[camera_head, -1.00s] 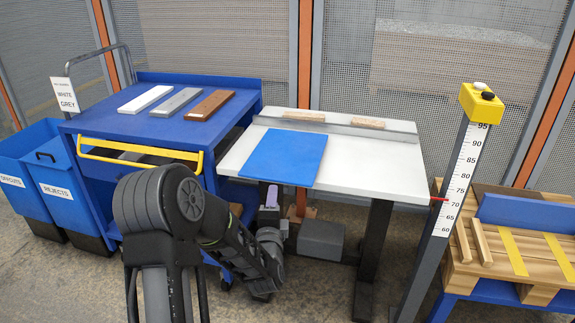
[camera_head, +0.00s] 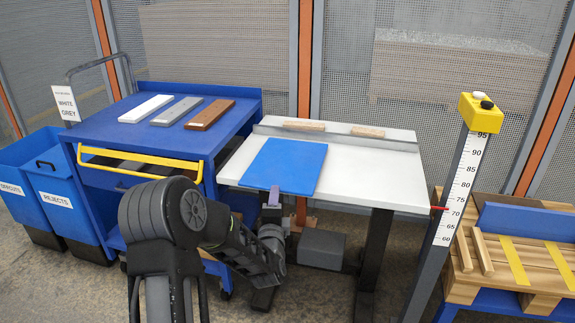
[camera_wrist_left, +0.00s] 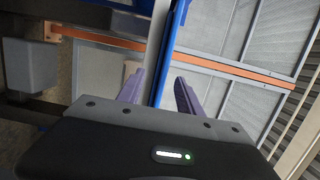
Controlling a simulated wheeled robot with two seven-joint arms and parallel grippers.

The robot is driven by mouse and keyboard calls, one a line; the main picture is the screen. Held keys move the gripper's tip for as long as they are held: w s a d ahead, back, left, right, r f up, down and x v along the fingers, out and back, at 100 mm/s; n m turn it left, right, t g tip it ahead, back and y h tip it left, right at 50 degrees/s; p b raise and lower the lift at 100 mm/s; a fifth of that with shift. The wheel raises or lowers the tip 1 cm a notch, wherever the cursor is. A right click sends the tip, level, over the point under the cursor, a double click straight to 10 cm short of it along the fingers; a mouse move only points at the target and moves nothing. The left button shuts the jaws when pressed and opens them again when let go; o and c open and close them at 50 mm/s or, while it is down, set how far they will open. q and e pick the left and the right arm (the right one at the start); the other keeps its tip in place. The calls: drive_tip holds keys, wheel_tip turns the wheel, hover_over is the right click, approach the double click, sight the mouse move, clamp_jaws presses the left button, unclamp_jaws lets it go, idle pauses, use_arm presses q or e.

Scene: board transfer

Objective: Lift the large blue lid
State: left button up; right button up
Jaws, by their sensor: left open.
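The large blue lid (camera_head: 290,162) is a flat panel lying on the white table (camera_head: 360,175), at its front left part. My left gripper (camera_head: 274,194) is at the lid's front edge, its purple finger overlapping that edge in the head view. In the left wrist view my open fingers (camera_wrist_left: 158,92) stand on either side of the lid's thin blue edge (camera_wrist_left: 172,50), with a visible gap to the right finger. Whether the left finger touches it I cannot tell. My right gripper is in neither view.
A metal rail (camera_head: 340,137) with wooden blocks runs along the table's back. A blue cart (camera_head: 105,105) with white, grey and brown boards stands left. A yellow-topped height post (camera_head: 450,190) and a wooden pallet (camera_head: 520,262) stand right. A grey box (camera_head: 321,248) sits under the table.

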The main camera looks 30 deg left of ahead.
use_arm(q)
drive_tip(key=x, duration=0.4)
drive_tip(key=shift+r, duration=0.1)
drive_tip(key=shift+c, duration=0.2)
clamp_jaws()
idle(0.5)
